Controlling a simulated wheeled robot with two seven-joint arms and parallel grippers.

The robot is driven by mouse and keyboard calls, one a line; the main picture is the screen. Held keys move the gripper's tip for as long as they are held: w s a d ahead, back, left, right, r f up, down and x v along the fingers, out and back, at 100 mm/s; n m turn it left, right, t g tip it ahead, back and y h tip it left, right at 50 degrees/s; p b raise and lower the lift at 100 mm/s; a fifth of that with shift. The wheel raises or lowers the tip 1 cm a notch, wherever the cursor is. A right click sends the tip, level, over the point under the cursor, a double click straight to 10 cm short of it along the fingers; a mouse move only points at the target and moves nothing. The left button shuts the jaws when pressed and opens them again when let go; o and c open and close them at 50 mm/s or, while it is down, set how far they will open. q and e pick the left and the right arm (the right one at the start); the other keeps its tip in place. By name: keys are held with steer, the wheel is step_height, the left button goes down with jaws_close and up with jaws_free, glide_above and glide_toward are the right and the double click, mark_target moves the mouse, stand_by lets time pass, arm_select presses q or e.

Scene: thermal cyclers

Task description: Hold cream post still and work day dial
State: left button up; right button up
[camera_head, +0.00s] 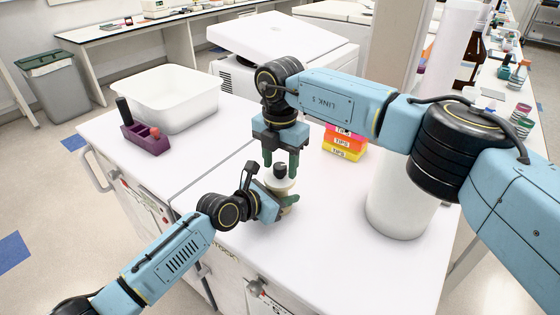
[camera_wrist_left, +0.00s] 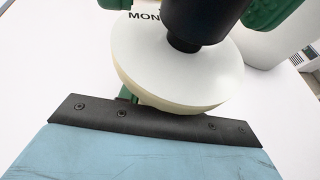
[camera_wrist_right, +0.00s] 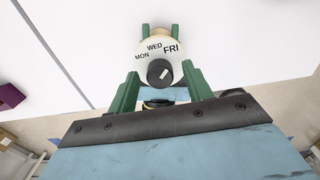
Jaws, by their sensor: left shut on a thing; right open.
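The cream post (camera_head: 284,194) stands on the white bench top, with a round white day dial (camera_wrist_right: 145,66) on top marked MON, WED and FRI. A black knob (camera_wrist_right: 159,72) with a white pointer line rises from the dial's middle; the exact mark it points at is unclear. The dial's underside edge shows in the left wrist view (camera_wrist_left: 175,95). My left gripper (camera_head: 284,204) comes in low and is shut on the post below the dial. My right gripper (camera_head: 280,164) points down from above, open, its green fingers on either side of the knob with gaps.
Yellow and red tip boxes (camera_head: 345,143) sit behind to the right. A large white cylinder (camera_head: 398,200) stands right of the grippers, under my right arm. A white tub (camera_head: 168,98) and a purple rack (camera_head: 146,139) are at the left. The bench between the rack and post is clear.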

mark_target(280, 165)
step_height(280, 165, up, 12)
stand_by(0.6)
arm_select(q)
steer(key=o, duration=1.1)
steer(key=shift+o, duration=0.2)
